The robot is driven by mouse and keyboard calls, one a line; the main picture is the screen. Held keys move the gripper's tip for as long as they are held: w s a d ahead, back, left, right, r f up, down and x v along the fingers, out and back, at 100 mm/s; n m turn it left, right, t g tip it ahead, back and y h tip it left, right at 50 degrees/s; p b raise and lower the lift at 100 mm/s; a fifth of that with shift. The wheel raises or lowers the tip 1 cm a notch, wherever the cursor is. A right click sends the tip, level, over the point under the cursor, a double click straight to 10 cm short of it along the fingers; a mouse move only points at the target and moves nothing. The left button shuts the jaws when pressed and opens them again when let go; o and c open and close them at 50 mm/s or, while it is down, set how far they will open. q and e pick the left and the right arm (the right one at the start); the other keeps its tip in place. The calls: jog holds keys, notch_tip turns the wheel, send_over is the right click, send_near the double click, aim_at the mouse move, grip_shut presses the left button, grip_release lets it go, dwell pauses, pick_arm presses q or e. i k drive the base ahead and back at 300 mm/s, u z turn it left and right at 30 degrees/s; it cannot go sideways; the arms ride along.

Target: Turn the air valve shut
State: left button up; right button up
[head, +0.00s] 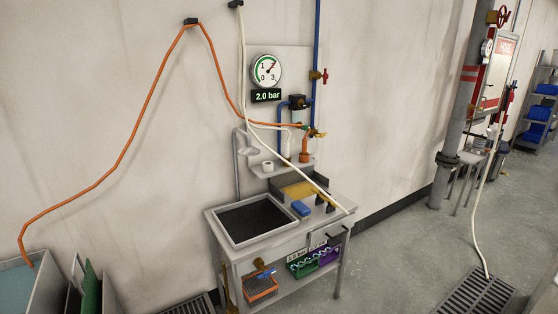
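A blue pipe (317,40) runs down the wall above the workbench. A small valve with a red handle (325,76) sits on this pipe; the handle looks upright, but it is small. A brass-yellow fitting (318,133) is lower down, where the orange hose ends. The frame does not label which of these is the air valve. A round gauge (266,71) hangs to the left, its needle pointing up and right. The display (266,96) below it reads 2.0 bar. Neither of my grippers is in view.
A workbench (221,255) with a dark-lined tray (286,238) stands below the valve against the wall. An orange hose (125,150) and a white hose (243,60) hang there. A grey pipe (455,120) stands farther right.

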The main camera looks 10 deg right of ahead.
aim_at(326, 76)
jog(key=z, duration=0.8)
jog(key=i, duration=2.15)
jog(key=z, duration=0.55)
